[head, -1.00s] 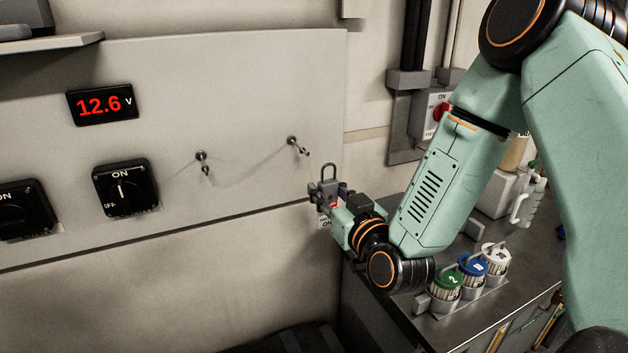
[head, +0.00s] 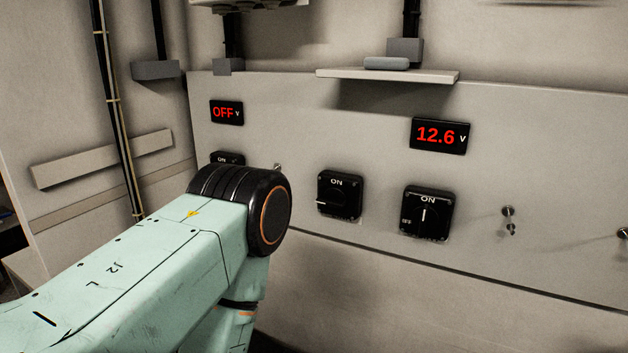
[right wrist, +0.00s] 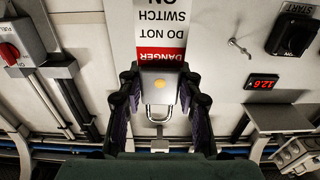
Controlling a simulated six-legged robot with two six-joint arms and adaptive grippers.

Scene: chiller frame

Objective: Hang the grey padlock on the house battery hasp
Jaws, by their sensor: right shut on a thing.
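The grey padlock (right wrist: 160,85) is between the fingers of my right gripper (right wrist: 160,103) in the right wrist view, with its metal shackle pointing down in that picture. A white and red danger tag (right wrist: 163,30) shows directly above it, its text upside down. My right gripper is shut on the padlock and is outside the head view. Black rotary switches stand on the panel: one in the middle (head: 340,195), one to its right (head: 427,213), and one at left (head: 227,158), partly hidden by my left arm. I cannot tell the house battery hasp apart. My left gripper is not visible.
The pale panel (head: 290,105) carries an OFF display (head: 227,112) and a 12.6 display (head: 440,136). Metal pegs stick out at right (head: 508,212) and at the right edge (head: 622,232). A shelf (head: 388,76) juts out above. My left arm covers the lower left.

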